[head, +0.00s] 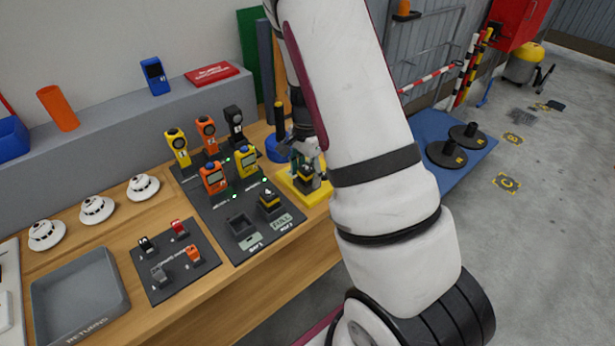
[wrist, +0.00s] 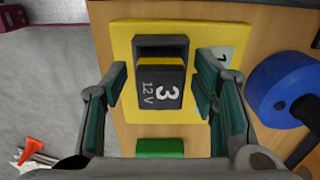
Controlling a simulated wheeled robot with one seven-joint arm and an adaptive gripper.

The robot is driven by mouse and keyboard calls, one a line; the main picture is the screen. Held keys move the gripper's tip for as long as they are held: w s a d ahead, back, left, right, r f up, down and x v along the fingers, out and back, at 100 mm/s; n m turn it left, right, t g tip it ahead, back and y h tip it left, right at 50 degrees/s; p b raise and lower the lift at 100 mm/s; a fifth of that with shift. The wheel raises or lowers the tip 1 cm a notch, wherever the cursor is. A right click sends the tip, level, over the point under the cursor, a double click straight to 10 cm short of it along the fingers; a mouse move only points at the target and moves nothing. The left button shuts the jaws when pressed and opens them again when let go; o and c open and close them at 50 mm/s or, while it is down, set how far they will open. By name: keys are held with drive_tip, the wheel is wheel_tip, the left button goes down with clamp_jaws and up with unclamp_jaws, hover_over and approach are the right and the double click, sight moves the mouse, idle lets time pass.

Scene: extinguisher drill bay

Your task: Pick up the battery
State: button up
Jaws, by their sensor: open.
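The battery (wrist: 160,88) is a dark block marked "3" and "12 V" with a yellow band. It sits in a dark holder (wrist: 160,44) on a yellow base plate (wrist: 121,40) on the wooden bench. In the head view the battery (head: 306,178) shows at the bench's right end, partly covered by my gripper (head: 305,158). In the wrist view my gripper (wrist: 162,92) is open, with one finger on each side of the battery. Gaps show between the fingers and the battery. I cannot tell how far down the fingertips reach beside it.
A blue round object (wrist: 275,88) stands close to the right finger. A green block (wrist: 160,147) lies near the yellow plate's edge. In the head view a dark mat (head: 243,228) left of the gripper holds handheld devices and another battery-like block (head: 270,204).

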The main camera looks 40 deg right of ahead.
clamp_jaws()
drive_tip(key=shift+r, duration=0.15)
